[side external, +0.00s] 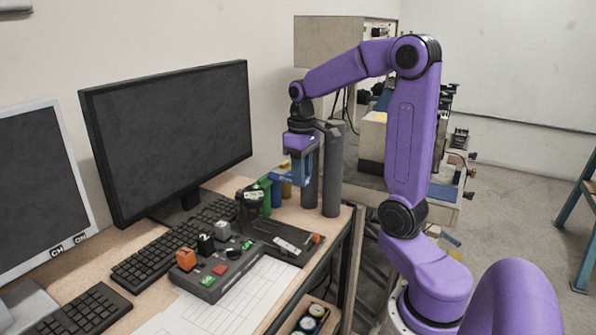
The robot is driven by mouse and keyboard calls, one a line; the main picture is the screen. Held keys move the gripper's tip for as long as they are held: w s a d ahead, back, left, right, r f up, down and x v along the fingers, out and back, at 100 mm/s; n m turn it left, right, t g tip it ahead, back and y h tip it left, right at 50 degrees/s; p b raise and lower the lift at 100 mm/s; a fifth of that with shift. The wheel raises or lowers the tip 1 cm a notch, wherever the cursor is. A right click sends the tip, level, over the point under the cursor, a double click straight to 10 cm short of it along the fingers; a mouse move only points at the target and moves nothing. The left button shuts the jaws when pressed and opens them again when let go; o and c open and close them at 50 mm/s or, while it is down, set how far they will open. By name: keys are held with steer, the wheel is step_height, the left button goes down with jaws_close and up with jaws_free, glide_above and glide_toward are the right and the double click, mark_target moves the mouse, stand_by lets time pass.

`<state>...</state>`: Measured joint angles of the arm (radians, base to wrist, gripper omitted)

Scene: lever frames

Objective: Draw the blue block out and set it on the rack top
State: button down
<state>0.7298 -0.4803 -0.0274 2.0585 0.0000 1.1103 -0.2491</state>
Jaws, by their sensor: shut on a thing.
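My gripper (301,155) hangs pointing down above the far right corner of the desk, in front of the dark grey cylinders. It is shut on a blue block (303,171), which shows at and below the jaws. The fingers and the block blend together, so the exact grip is hard to make out. Just left of and below it stand a green upright piece (264,196), another blue piece (277,194) and a small yellow piece (287,189). I cannot clearly tell which surface is the rack top.
A grey control box (217,270) with coloured blocks, a black flat device (279,240), keyboards and a large monitor (170,140) crowd the desk. White paper (205,312) lies at the front.

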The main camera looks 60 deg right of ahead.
steer(key=shift+s, duration=0.25)
steer(key=shift+r, duration=0.15)
steer(key=shift+r, duration=1.85)
